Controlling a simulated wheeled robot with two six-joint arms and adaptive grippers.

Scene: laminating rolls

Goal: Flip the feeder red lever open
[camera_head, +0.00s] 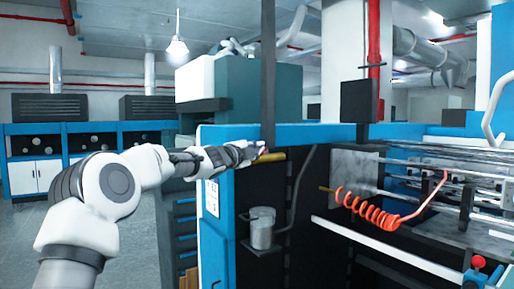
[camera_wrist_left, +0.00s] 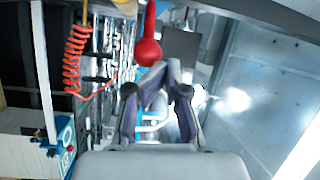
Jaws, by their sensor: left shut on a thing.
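The red lever (camera_wrist_left: 149,50), with a round red ball end and a red stem, is at the top middle of the left wrist view. In the head view only a small reddish bit (camera_head: 262,149) shows at my fingertips, mostly hidden by the gripper. My left gripper (camera_head: 250,153) reaches in from the left to the upper edge of the blue machine. Its fingers (camera_wrist_left: 172,72) are closed together right at the ball, shut on the lever; the exact contact is hard to make out.
An orange coiled hose (camera_head: 368,210) hangs in front of the metal rollers. A small red knob (camera_head: 478,262) sits on a blue block at lower right. A grey metal cup (camera_head: 262,230) stands on a bracket below my gripper. A dark vertical post (camera_head: 268,75) rises just beyond it.

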